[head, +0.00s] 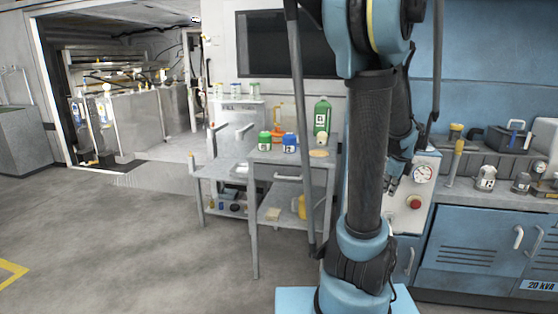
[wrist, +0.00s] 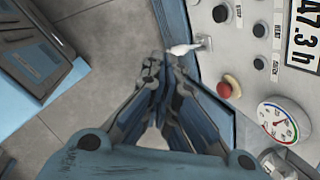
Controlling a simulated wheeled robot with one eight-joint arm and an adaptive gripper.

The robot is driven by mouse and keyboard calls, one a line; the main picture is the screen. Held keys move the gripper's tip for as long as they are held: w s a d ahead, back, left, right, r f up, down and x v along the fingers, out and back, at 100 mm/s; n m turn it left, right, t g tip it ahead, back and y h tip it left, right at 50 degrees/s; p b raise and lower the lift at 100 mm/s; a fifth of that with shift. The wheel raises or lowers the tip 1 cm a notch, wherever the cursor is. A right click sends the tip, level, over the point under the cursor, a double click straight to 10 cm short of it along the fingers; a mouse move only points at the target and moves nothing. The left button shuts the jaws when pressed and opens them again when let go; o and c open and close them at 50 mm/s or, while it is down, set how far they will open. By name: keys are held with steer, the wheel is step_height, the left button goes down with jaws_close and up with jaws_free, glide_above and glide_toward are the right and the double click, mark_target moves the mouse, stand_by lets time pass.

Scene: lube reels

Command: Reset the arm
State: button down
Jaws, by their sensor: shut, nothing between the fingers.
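My arm rises in the middle of the head view and covers part of the scene behind it. My gripper (head: 392,184) hangs beside the arm column, in front of a light control panel (head: 428,172). In the wrist view my gripper (wrist: 163,62) points toward the panel's edge, its fingertips together with nothing held. The panel (wrist: 225,65) carries a white-handled switch (wrist: 186,48), a red button (wrist: 228,87) and a round gauge (wrist: 277,122). The fingertips are close to the switch handle in the picture; whether they touch it I cannot tell.
A grey cart (head: 263,165) holds a green jar (head: 265,140), a blue jar (head: 290,142) and a green bottle (head: 322,117). Blue cabinets (head: 475,250) with a cluttered top stand at right. The floor (head: 130,240) at left is open.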

steer(key=s+a+f+n, duration=0.2)
steer(key=s+a+n, duration=0.7)
steer(key=n, duration=0.4)
steer(key=s+a+f+n+g, duration=0.1)
steer(key=s+a+f+n, duration=0.1)
steer(key=s+a+n, duration=0.7)
steer(key=a+n, duration=0.3)
steer(key=n, duration=0.2)
steer(key=shift+a, duration=0.15)
